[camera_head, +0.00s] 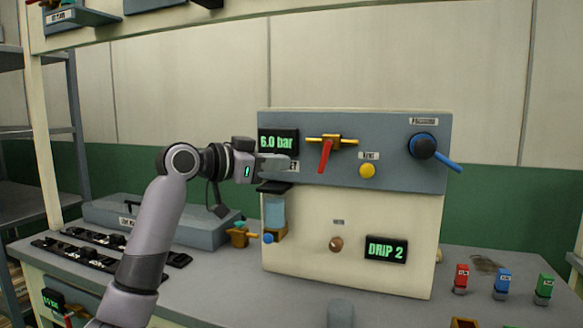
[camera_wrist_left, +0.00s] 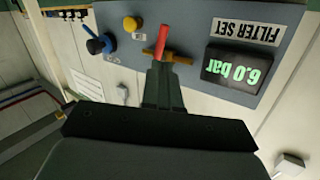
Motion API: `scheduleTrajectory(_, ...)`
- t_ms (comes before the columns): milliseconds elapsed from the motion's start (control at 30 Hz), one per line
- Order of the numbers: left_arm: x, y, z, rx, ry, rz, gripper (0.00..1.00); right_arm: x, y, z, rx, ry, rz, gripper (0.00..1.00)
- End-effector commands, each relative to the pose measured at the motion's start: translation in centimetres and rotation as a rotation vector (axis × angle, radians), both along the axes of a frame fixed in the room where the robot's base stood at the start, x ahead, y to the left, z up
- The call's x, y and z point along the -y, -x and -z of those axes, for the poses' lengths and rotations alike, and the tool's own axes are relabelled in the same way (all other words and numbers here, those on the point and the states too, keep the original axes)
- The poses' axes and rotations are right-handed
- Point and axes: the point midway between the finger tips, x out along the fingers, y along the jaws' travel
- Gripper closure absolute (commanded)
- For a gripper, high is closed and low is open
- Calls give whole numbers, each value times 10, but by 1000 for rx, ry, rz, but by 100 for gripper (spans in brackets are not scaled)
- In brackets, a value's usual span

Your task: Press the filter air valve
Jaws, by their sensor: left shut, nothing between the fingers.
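The filter panel (camera_head: 390,180) is a grey and cream box on the bench. On it are a brass valve with a red lever (camera_head: 325,155) hanging down slightly left, a yellow button (camera_head: 367,171) and a blue-handled knob (camera_head: 422,146). No readable label names the air valve. My left gripper (camera_head: 287,166) is shut and empty, left of the red lever, in front of the "FILTER SET" label. In the left wrist view the panel appears upside down; the shut fingers (camera_wrist_left: 163,85) overlap the area by the red lever (camera_wrist_left: 165,40). Contact cannot be told.
A display (camera_head: 278,141) reads 6.0 bar; another (camera_head: 386,249) reads DRIP 2. A clear bowl (camera_head: 274,212) hangs below my left gripper. A grey case (camera_head: 150,224) lies left. Red (camera_head: 461,278), blue (camera_head: 502,283) and green (camera_head: 543,288) items stand right.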

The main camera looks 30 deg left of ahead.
Motion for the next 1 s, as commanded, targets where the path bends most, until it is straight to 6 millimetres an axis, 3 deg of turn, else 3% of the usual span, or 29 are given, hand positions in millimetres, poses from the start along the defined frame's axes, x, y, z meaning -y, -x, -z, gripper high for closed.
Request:
scheduleTrajectory(100, -9, 22, -1, 2, -3, -3, 100, 1, -1, 7, 2, 1, 0, 57)
scheduleTrajectory(300, -15, 41, -6, 1, 0, -1, 100, 1, -1, 11, 1, 2, 1, 57)
scheduleTrajectory(1000, -14, 43, -2, -8, -1, 0, 100, 1, -1, 11, 1, 2, 1, 57)
